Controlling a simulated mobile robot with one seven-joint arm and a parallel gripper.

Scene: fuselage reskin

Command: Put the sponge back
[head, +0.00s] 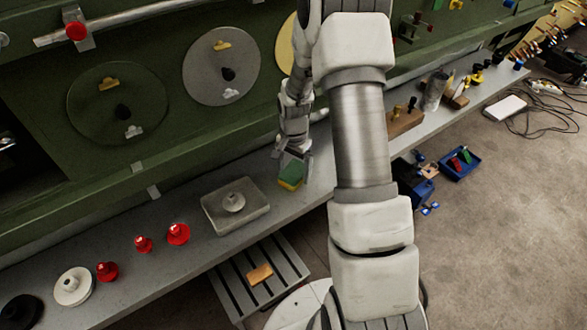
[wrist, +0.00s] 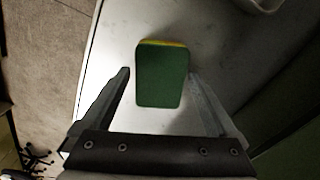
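The sponge (head: 291,175) is a green block with a yellow layer. It is at the grey ledge (head: 327,180) below the green panel, just under my gripper (head: 293,156). In the wrist view the sponge (wrist: 162,78) shows its green face, with a thin yellow edge at the far end. It lies between the two fingers of my gripper (wrist: 160,72). The fingers are apart, with a visible gap on the sponge's left side and a small one on its right. I cannot tell whether the sponge rests flat on the ledge.
A grey block with a round knob (head: 235,204) stands on the ledge left of the sponge. Red knobs (head: 178,234) stand further left. A wooden block (head: 405,122) is to the right. Below is a slatted grey rack (head: 285,258) with a tan piece (head: 260,274).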

